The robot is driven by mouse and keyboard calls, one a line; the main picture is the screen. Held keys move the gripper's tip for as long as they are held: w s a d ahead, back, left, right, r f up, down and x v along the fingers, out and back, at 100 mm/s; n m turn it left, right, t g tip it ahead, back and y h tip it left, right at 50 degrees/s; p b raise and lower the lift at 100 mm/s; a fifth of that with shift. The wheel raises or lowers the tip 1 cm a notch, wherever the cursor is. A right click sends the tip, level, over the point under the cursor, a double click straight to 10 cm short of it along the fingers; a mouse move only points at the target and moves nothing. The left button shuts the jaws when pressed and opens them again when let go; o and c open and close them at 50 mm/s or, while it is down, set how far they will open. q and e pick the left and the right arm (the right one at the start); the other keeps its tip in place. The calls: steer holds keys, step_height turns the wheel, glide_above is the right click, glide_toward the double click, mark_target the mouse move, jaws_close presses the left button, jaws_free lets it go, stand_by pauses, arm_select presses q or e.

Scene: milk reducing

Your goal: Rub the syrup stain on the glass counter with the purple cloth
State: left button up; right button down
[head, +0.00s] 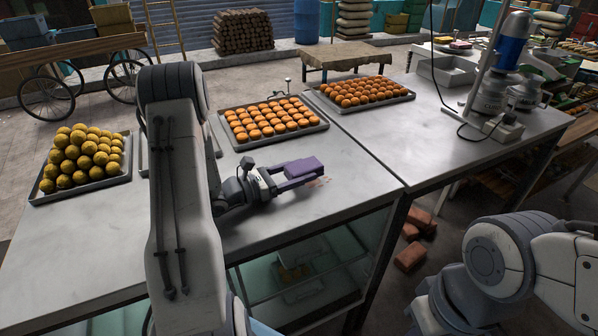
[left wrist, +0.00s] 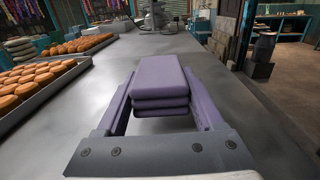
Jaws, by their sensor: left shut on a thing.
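The purple cloth (head: 303,167) is a folded stack held between the fingers of my left gripper (head: 290,178), which is shut on it. In the left wrist view the folded cloth (left wrist: 160,82) sits between the two purple fingers. The glass counter (head: 345,190) has a grey top. A faint reddish-brown stain (head: 319,182) shows on the counter just right of and below the cloth in the head view. I cannot tell whether the cloth touches the counter. My right arm is at the lower right of the head view, but its gripper is out of view.
A tray of orange sweets (head: 273,122) lies behind the cloth, with another tray (head: 364,92) farther right. A tray of stacked yellow balls (head: 84,158) is at the left. A machine (head: 495,95) stands on the adjoining table. The counter around the stain is clear.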

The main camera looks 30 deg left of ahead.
mark_target(322, 163)
arm_select(q)
steer(key=shift+d+f+x, duration=0.1)
steer(key=shift+f+x, duration=0.05)
steer(key=shift+x, duration=1.15)
steer(key=shift+d+f+x, duration=0.1)
steer(key=shift+d+x, duration=0.05)
steer(key=shift+x, duration=1.2)
steer(key=shift+b+x, duration=0.3)
steer(key=shift+x, duration=0.85)
steer(key=shift+s+d+r, duration=0.2)
steer(key=shift+s+r, duration=0.1)
steer(key=shift+s, duration=0.05)
steer(key=shift+a+r+v, duration=0.1)
steer(key=shift+r+v, duration=0.1)
steer(key=shift+v, duration=1.75)
steer(key=shift+a+r+v, duration=0.15)
steer(key=shift+v, duration=1.8)
steer(key=shift+r, duration=0.1)
steer(key=shift+w+d, duration=0.1)
steer(key=shift+w, duration=0.15)
steer(key=shift+b+x, duration=0.5)
steer(key=shift+x, duration=3.4)
steer(key=shift+d+r, duration=0.1)
steer(key=shift+d, duration=0.05)
